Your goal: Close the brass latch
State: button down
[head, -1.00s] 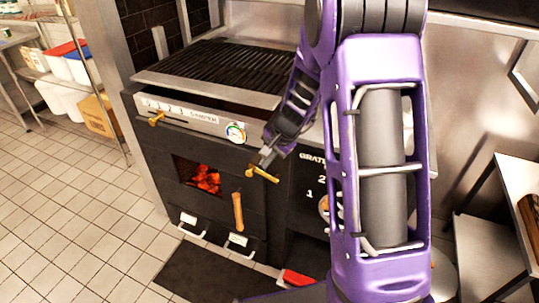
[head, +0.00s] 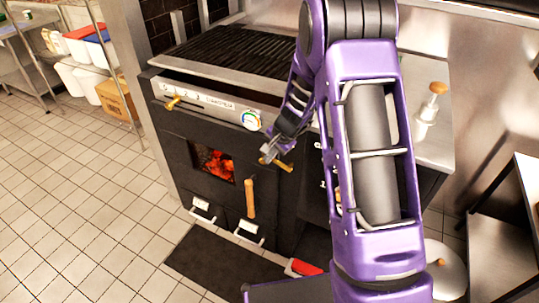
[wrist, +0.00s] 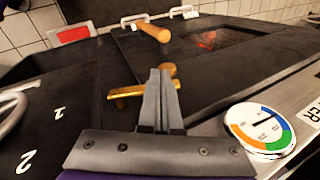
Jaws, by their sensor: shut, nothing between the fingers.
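The brass latch (head: 283,166) is a short bar on the front of the black oven, between the fire door (head: 205,185) and the panel to its right. It lies roughly level, slightly tilted in the head view. My gripper (head: 268,150) is shut and empty, right at the latch. The door has a wooden handle (head: 250,197) and a window with glowing coals (head: 214,163).
A round gauge (head: 251,120) and a brass knob (head: 172,102) sit on the front strip below the grill (head: 235,50). A dark mat (head: 220,262) lies on the floor. A steel counter (head: 430,130) stands at right; the tiled floor at left is clear.

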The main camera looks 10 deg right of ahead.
jog(key=shift+w+a+f+g+h+p, duration=0.15)
jog(key=shift+w+a+f+h+p, duration=0.1)
jog(key=shift+a+f+p, duration=0.25)
jog(key=shift+w+a+f+g+h+p, duration=0.15)
jog(key=shift+w+a+f+h+p, duration=0.1)
jog(key=shift+f+p, duration=0.25)
